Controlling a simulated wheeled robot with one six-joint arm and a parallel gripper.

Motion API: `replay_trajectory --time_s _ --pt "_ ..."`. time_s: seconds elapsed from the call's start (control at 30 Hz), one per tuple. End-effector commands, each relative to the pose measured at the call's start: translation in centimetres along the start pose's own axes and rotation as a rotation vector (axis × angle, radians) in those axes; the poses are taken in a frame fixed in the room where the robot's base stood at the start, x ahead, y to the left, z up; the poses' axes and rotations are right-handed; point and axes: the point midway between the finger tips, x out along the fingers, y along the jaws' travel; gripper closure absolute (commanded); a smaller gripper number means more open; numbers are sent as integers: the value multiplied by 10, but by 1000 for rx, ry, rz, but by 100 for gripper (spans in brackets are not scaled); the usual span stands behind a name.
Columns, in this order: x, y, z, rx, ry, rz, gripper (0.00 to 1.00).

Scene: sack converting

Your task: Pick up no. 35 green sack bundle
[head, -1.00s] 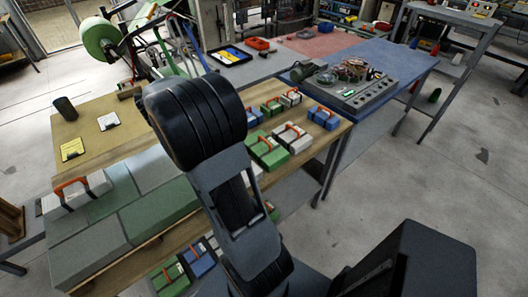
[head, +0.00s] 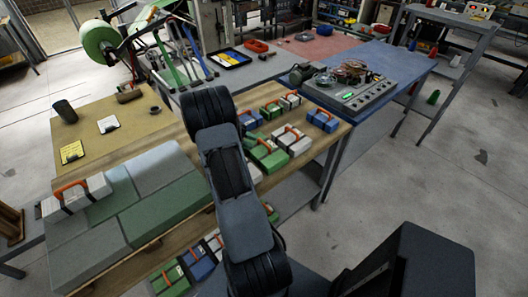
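Green sack bundles with orange handles sit on the wooden bench: one (head: 267,154) at the middle right, and a smaller one (head: 271,110) behind it. Another green bundle (head: 170,281) lies on the lower shelf at the bottom. The number 35 cannot be read on any of them, so I cannot tell which one it is. My arm stands in front of the bench and covers part of it. My gripper is not visible.
White bundles (head: 294,140) and blue bundles (head: 323,119) stand close beside the green ones. A white bundle (head: 76,196) rests on large grey and green blocks (head: 150,212) at left. A blue table (head: 386,62) holds electronic equipment (head: 350,91).

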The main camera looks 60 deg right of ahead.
Motion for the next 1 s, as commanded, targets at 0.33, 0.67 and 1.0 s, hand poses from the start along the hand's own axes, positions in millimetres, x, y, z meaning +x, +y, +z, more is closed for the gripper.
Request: replay_trajectory --time_s 0.33,0.67,1.0 --pt "16 -1 -1 -1 0 0 74" --pt "57 -1 -2 -1 0 1 74" --pt "62 0 -1 0 -2 0 81"
